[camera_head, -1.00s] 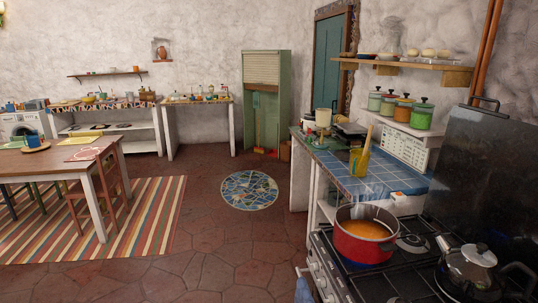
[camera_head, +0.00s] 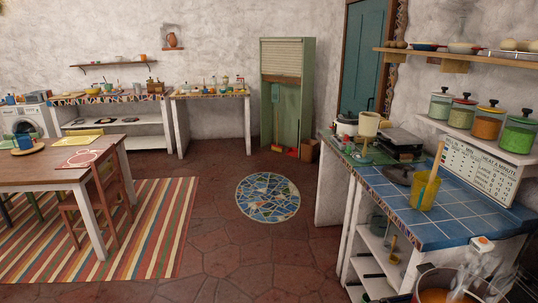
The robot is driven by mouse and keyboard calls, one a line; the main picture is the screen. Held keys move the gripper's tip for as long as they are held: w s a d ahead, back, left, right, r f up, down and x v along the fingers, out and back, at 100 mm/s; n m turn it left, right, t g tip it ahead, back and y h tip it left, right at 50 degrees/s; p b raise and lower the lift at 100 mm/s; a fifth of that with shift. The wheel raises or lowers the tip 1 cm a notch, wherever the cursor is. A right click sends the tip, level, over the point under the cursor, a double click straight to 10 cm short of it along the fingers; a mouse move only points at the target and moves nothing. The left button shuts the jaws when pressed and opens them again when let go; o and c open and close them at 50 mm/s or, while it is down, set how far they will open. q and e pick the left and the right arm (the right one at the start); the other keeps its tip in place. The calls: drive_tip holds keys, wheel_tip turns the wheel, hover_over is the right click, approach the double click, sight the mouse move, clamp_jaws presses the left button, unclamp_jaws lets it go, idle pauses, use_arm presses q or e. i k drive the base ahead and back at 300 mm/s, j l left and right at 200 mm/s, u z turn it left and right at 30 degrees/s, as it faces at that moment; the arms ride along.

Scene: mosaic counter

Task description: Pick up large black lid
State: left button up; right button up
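A dark round lid (camera_head: 399,174) lies on the blue tiled counter (camera_head: 450,218), left of the yellow container. It looks like the large black lid, though its full size is hard to judge from here. A pot with orange soup (camera_head: 437,295) stands at the bottom edge, partly cut off and with steam or a clear shape beside it. Neither of my grippers shows in the head view.
A yellow container with utensils (camera_head: 426,190) stands right of the lid. A white pot (camera_head: 346,126) and a dark appliance (camera_head: 402,143) stand behind it. Shelves (camera_head: 375,245) lie under the counter. The floor (camera_head: 225,255) around the round rug (camera_head: 268,197) is clear.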

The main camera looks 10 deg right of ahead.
sight(402, 174)
drive_tip(key=i+j, duration=0.1)
drive_tip(key=i, duration=4.75)
drive_tip(key=i+z, duration=0.1)
drive_tip(key=z, duration=0.3)
drive_tip(key=i+z, duration=0.1)
drive_tip(key=z, duration=0.35)
drive_tip(key=i+z, duration=0.1)
drive_tip(key=z, duration=0.3)
drive_tip(key=j+z, duration=0.1)
drive_tip(key=z, duration=0.3)
drive_tip(key=i+j+z, duration=0.15)
drive_tip(key=z, duration=0.3)
